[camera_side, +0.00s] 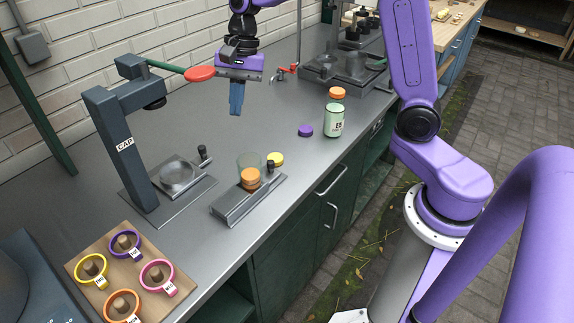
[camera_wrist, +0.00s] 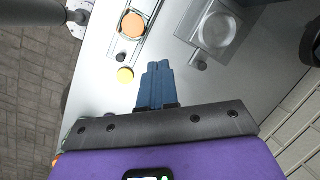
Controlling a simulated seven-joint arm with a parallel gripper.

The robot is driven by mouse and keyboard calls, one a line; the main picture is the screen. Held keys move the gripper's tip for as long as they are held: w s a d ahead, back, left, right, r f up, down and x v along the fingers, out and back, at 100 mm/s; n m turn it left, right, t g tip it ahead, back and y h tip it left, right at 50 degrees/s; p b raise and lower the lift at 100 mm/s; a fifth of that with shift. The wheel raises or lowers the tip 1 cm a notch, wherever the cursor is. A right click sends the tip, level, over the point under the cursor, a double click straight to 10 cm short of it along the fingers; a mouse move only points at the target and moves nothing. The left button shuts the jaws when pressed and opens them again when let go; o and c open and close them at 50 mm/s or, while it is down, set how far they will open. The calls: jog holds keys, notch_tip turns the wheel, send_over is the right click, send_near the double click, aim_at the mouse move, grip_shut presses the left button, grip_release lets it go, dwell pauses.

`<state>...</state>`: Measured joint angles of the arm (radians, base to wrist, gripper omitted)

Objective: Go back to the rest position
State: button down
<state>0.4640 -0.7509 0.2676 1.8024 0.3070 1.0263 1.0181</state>
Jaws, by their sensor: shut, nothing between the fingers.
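My gripper (camera_side: 236,112) hangs over the back middle of the grey worktop, with its blue fingers pointing down. The fingers are together with nothing between them; they also show in the wrist view (camera_wrist: 157,70). The gripper is apart from the worktop and from the things on it. The red knob (camera_side: 200,74) of the capping press lever shows just left of my gripper in the side view.
The dark press marked CAP (camera_side: 122,140) stands at left. A tray (camera_side: 82,267) holds several coloured rings.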

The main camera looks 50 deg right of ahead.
jog(key=s+d+f+n+h, duration=0.1)
jog(key=s+d+n, duration=0.1)
jog(key=s+n, duration=0.9)
jog(key=s+d+f+n+h, duration=0.1)
jog(key=s+d+n, duration=0.1)
jog(key=s+n, duration=0.9)
jog(key=shift+s+f+n+h, duration=0.3)
jog(key=shift+s+n, duration=0.1)
jog(key=shift+s, duration=3.1)
